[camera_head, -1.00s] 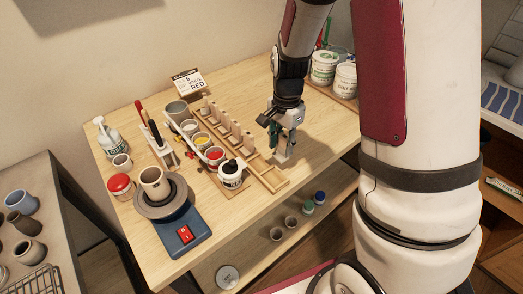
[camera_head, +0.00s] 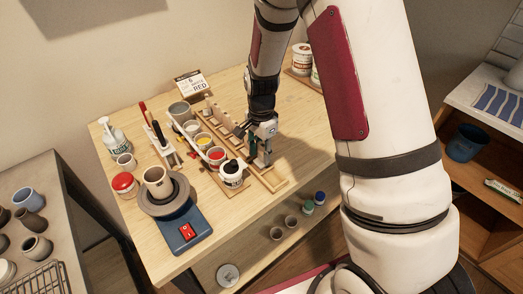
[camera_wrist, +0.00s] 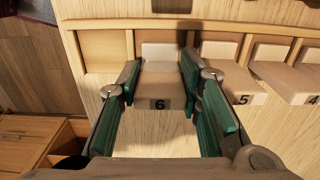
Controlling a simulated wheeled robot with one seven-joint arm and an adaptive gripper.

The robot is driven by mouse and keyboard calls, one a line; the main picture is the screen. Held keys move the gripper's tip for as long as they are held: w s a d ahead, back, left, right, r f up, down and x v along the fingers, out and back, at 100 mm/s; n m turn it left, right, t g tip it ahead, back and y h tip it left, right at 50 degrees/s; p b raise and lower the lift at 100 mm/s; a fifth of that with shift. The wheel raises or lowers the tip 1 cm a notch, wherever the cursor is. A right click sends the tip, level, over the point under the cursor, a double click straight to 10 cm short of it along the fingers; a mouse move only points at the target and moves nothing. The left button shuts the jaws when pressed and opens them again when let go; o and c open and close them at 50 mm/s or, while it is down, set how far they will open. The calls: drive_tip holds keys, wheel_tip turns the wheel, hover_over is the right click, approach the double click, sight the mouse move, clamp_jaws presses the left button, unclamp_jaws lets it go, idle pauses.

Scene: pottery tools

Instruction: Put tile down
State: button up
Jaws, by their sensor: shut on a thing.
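The tile (camera_wrist: 166,76) is pale and L-shaped, with a 6 on its front edge. In the wrist view it sits between the green-padded fingers of my gripper (camera_wrist: 161,72), which is shut on it. The tile is at a compartment of the wooden rack (camera_wrist: 103,49); whether it rests on the rack or hangs just above it I cannot tell. In the head view my gripper (camera_head: 262,163) is over the near end of the rack (camera_head: 272,183), and the tile is mostly hidden there.
Tile 5 (camera_wrist: 237,82) and another tile stand to the right in the wrist view. The rack compartment left of tile 6 is empty. Table to the right is clear.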

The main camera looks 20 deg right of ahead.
sight(261, 162)
drive_tip(key=shift+f, duration=0.2)
drive_tip(key=o, duration=0.9)
wheel_tip(261, 162, up, 13)
drive_tip(key=b, duration=0.1)
drive_tip(key=s+r+n+t, duration=0.3)
drive_tip(key=s+r+n, duration=0.4)
drive_tip(key=s+r, duration=0.4)
drive_tip(key=shift+s+a+r+n+t, duration=0.1)
drive_tip(key=shift+s+r+n+t, duration=0.35)
drive_tip(key=shift+s+r+n, duration=1)
drive_tip(key=shift+s+a+r+n+t, duration=0.1)
drive_tip(key=shift+s+r+n+t, duration=0.3)
drive_tip(key=shift+s+n, duration=1.2)
drive_tip(key=shift+s+a+r+n+t, duration=0.1)
drive_tip(key=shift+s+r+n+t, duration=0.6)
drive_tip(key=shift+s, duration=1.75)
drive_tip(key=shift+r+g, duration=0.25)
